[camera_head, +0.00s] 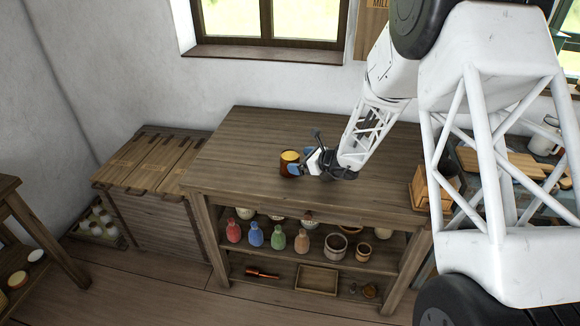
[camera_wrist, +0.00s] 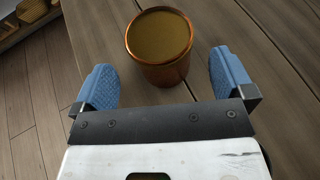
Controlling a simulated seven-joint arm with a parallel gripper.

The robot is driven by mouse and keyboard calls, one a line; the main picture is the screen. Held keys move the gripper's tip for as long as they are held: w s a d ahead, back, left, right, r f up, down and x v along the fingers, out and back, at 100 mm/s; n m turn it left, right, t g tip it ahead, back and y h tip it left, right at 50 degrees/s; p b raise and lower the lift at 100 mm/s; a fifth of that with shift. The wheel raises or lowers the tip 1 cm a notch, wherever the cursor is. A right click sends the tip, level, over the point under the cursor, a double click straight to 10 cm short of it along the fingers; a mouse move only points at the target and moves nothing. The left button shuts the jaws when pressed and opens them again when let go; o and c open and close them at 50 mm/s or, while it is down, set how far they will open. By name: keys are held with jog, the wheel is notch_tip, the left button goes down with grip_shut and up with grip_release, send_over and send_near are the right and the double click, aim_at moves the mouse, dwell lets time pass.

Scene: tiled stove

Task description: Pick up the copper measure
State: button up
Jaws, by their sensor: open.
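The copper measure (camera_head: 289,163) is a small copper-coloured cup with a yellowish top, upright on the wooden table (camera_head: 250,135). In the wrist view the copper measure (camera_wrist: 160,50) stands just ahead of my gripper, roughly centred between the blue fingers. My gripper (camera_head: 302,167) is low over the tabletop, right beside the measure on its right. In the wrist view my gripper (camera_wrist: 162,82) is open, with a gap on each side of the measure. The fingers do not visibly touch it. The measure's far side is hidden in the wrist view.
The tabletop around the measure is clear. Shelves below hold several coloured bottles (camera_head: 255,236), a brown pot (camera_head: 336,246) and a shallow tray (camera_head: 317,279). A wooden chest (camera_head: 150,165) stands left of the table. A wooden box (camera_head: 430,188) stands at the table's right end.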

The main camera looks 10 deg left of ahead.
jog(key=shift+x, duration=2.6)
jog(key=shift+f, duration=0.15)
jog(key=shift+d, duration=0.1)
jog(key=shift+c, duration=0.2)
jog(key=c, duration=1.1)
jog(key=shift+o, duration=0.2)
